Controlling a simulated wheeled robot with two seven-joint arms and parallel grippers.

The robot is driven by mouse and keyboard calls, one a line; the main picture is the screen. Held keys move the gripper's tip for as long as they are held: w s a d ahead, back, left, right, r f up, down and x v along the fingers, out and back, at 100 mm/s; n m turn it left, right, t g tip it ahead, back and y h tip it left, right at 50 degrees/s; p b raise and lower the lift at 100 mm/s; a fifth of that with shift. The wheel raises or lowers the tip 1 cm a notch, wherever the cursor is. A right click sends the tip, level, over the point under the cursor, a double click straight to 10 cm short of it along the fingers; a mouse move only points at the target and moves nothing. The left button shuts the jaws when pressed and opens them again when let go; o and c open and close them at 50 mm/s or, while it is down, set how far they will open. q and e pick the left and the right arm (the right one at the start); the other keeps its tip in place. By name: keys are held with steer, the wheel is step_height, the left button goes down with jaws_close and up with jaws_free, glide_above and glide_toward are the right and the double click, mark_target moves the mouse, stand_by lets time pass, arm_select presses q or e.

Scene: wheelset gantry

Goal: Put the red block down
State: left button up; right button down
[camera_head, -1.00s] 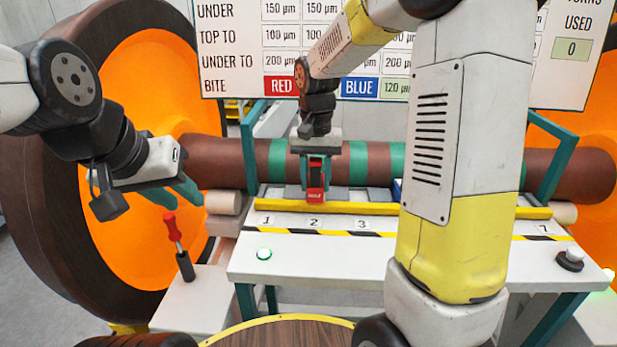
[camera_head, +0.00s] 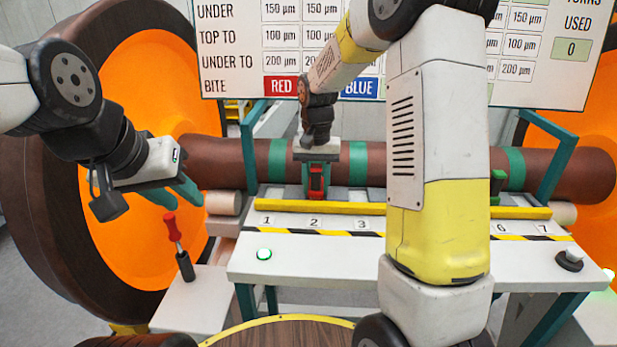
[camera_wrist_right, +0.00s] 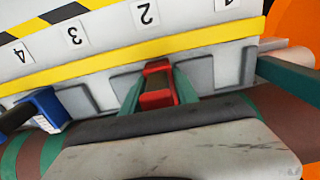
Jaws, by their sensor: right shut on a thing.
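The red block (camera_head: 317,182) is between the fingers of my right gripper (camera_head: 315,190), behind the yellow rail and in line with label 2. In the right wrist view the red block (camera_wrist_right: 157,88) sits between the two teal fingers of my right gripper (camera_wrist_right: 158,92), at a gap in the grey rack (camera_wrist_right: 215,62) near label 2. I cannot tell whether its underside touches the rack. My left gripper (camera_head: 180,192) hangs at the left before the orange wheel, away from the block. Its teal fingers overlap in view, so their opening is unclear.
A blue block (camera_wrist_right: 42,108) stands in the rack in the right wrist view. A green block (camera_head: 497,186) is at the rack's right. The brown axle (camera_head: 225,160) runs behind. A red-handled tool (camera_head: 172,228) stands at left. The white table front (camera_head: 320,262) is mostly clear.

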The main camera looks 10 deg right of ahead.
steer(key=c, duration=0.9)
jaws_free()
step_height(320, 180, up, 12)
steer(key=shift+r, duration=0.1)
steer(key=s+d+n+t, duration=0.1)
steer(key=s+t, duration=0.1)
steer(key=s, duration=0.5)
steer(key=s+d+r+n+t+y, duration=0.1)
steer(key=s+t, duration=0.1)
steer(key=s, duration=0.6)
steer(key=s+d+r+n+t+y, duration=0.1)
steer(key=s+t, duration=0.1)
steer(key=s, duration=0.6)
steer(key=shift+r, duration=0.1)
